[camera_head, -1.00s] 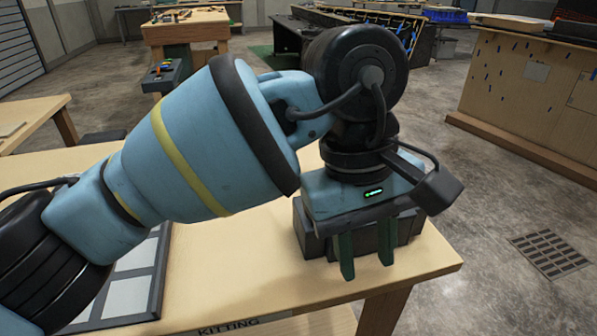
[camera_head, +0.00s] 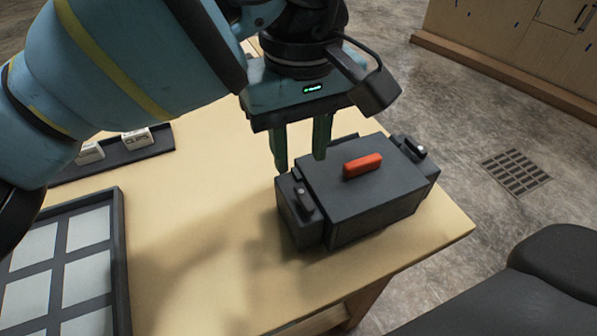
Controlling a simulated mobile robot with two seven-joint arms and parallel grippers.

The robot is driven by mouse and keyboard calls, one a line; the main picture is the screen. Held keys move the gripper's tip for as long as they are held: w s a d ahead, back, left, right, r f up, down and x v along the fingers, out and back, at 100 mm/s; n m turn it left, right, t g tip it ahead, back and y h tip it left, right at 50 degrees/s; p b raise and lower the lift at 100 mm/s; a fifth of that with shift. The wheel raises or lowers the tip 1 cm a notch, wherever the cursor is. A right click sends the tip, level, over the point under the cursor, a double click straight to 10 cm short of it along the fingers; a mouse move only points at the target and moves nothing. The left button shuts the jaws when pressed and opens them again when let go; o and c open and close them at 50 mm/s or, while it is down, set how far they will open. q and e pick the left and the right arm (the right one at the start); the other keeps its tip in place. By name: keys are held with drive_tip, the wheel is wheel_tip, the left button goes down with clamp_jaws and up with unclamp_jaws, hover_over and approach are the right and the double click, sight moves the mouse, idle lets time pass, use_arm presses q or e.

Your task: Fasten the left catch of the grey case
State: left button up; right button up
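The grey case (camera_head: 368,197) stands at the right end of the wooden table, with an orange-red handle (camera_head: 362,165) on its lid. The left catch (camera_head: 303,198) is on the case's left end block. Another catch (camera_head: 415,147) is on its right end block. My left gripper (camera_head: 300,166) points down at the back left of the case, near the left catch. Its two green fingers stand apart with nothing seen between them. Whether a fingertip touches the case I cannot tell. My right gripper is not in view.
A dark tray with pale squares (camera_head: 121,250) lies at the table's left. A dark holder (camera_head: 115,157) with small white labelled items is behind it. The table (camera_head: 200,240) is bare between tray and case. A floor grate (camera_head: 515,172) lies to the right.

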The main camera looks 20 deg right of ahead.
sight(300, 188)
use_arm(q)
wheel_tip(300, 188, down, 6)
idle(0.4)
clamp_jaws()
